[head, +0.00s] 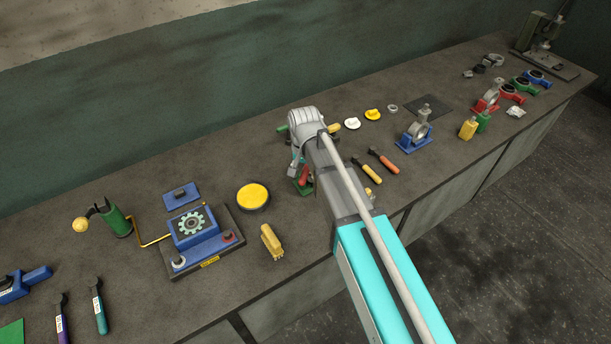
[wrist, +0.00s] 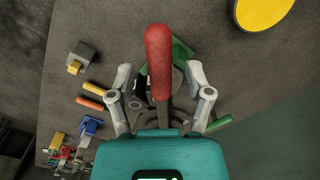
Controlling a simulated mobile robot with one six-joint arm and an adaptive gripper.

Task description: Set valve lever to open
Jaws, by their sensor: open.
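The valve has a red lever (wrist: 158,62) and a green base (wrist: 182,52). In the wrist view the lever's red grip lies lengthwise up the middle, and its dark shank runs down toward my gripper's body. My gripper (wrist: 160,78) is open, with one grey finger on each side of the lever. I see gaps between the fingers and the lever. In the head view a small part of the red lever (head: 304,175) and the green base (head: 303,188) show beside my arm. My arm hides the rest of the valve and most of the gripper there.
A yellow round tin (head: 253,196) and a tan brush (head: 272,242) lie left of the valve. Yellow (head: 367,171) and orange (head: 384,160) handled tools lie right of it. A blue gear box (head: 195,226) stands farther left. A green-handled thing (wrist: 218,125) is near the right finger.

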